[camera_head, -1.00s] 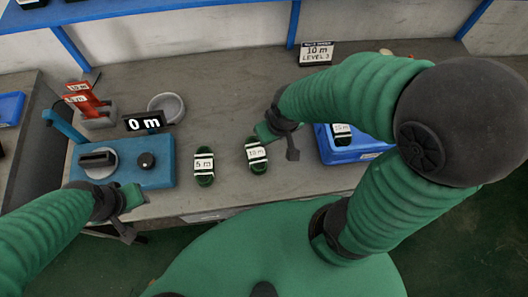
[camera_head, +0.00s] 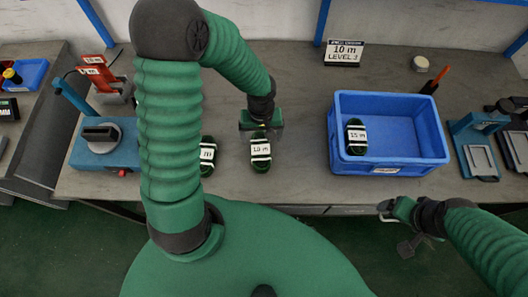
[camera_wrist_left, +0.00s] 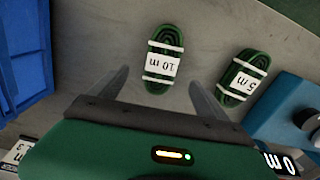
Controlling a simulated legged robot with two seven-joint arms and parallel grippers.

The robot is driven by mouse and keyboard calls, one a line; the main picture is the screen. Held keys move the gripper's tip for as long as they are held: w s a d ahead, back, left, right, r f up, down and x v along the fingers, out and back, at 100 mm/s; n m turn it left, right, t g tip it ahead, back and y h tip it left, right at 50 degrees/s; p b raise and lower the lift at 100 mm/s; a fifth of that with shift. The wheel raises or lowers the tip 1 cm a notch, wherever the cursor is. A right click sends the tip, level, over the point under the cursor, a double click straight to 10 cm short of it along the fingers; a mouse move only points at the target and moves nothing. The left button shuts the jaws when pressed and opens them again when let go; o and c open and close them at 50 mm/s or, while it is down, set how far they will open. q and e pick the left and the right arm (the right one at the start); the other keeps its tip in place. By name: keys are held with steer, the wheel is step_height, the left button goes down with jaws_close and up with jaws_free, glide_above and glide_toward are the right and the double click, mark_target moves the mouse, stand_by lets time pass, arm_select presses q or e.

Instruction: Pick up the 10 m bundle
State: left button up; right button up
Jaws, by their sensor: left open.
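The 10 m bundle (camera_head: 260,150), a dark green coil with white bands and a white label, lies on the grey bench. My left gripper (camera_head: 262,128) is open just beyond its far end, and no contact is visible. In the left wrist view the bundle (camera_wrist_left: 164,62) lies ahead between the spread fingers (camera_wrist_left: 158,84), slightly tilted. My right gripper (camera_head: 393,210) is off the bench's front edge at the lower right, away from the bundle. Its jaw opening is unclear.
The 5 m bundle (camera_head: 207,158) lies to the left, partly hidden by my left arm; it also shows in the left wrist view (camera_wrist_left: 240,78). A blue bin (camera_head: 438,140) at the right holds a 15 m bundle (camera_head: 356,136). A "10 m LEVEL 3" sign (camera_head: 343,53) stands behind.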

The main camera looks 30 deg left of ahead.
mark_target(261, 149)
arm_select(q)
steer(key=f, duration=0.3)
steer(key=shift+s+d+f+b, duration=0.3)
steer(key=shift+d+f, duration=0.1)
steer(key=f, duration=0.2)
steer(key=a+f, duration=0.1)
steer(key=f, duration=0.1)
steer(key=a+f, duration=0.1)
steer(key=f, duration=0.1)
steer(key=shift+w+f+b, duration=0.1)
steer(key=shift+f+b, duration=0.15)
steer(key=shift+b, duration=0.15)
steer(key=shift+d+f, duration=0.15)
steer(key=shift+d, duration=0.1)
steer(key=shift+d+r, duration=0.2)
steer(key=shift+d, duration=0.45)
steer(key=shift+c, duration=2.4)
steer(key=shift+a, duration=0.4)
steer(key=c, duration=0.5)
steer(key=shift+a+f, duration=0.1)
steer(key=shift+a, duration=0.1)
steer(key=c, duration=0.5)
steer(key=shift+c, duration=1)
steer(key=shift+d, duration=0.35)
steer(key=shift+c, duration=0.3)
arm_select(e)
steer(key=shift+s+f, duration=0.2)
steer(key=shift+f, duration=0.6)
